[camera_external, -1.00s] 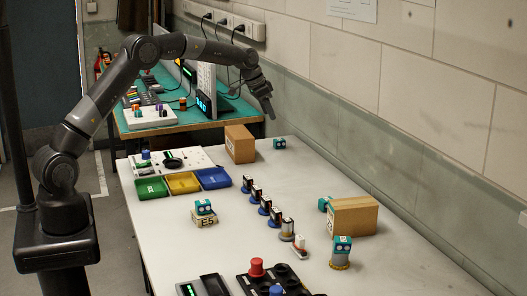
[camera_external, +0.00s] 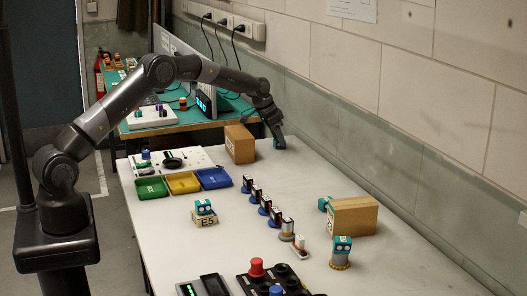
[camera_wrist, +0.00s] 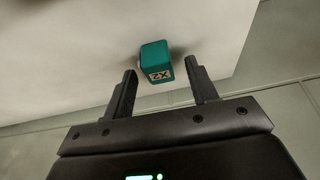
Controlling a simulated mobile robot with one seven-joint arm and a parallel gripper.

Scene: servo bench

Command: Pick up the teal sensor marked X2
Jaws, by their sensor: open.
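The teal sensor marked X2 (camera_wrist: 156,62) is a small box on the white table in the wrist view, its label appearing upside down. It lies just beyond my gripper (camera_wrist: 160,80), whose two fingers are apart, one on either side of the line to it. Nothing is between the fingers. In the outside view my gripper (camera_external: 277,143) is low at the far end of the table, and the sensor (camera_external: 277,143) is mostly hidden behind the fingers there. Other teal sensors stand on a block marked E5 (camera_external: 205,219), on a round base (camera_external: 341,257) and beside a cardboard box.
A cardboard box (camera_external: 239,144) stands just left of my gripper. Another box (camera_external: 352,216) stands at the right. A row of small upright parts (camera_external: 265,204) runs along the middle. Green, yellow and blue trays (camera_external: 183,183) lie at left. The wall is close on the right.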

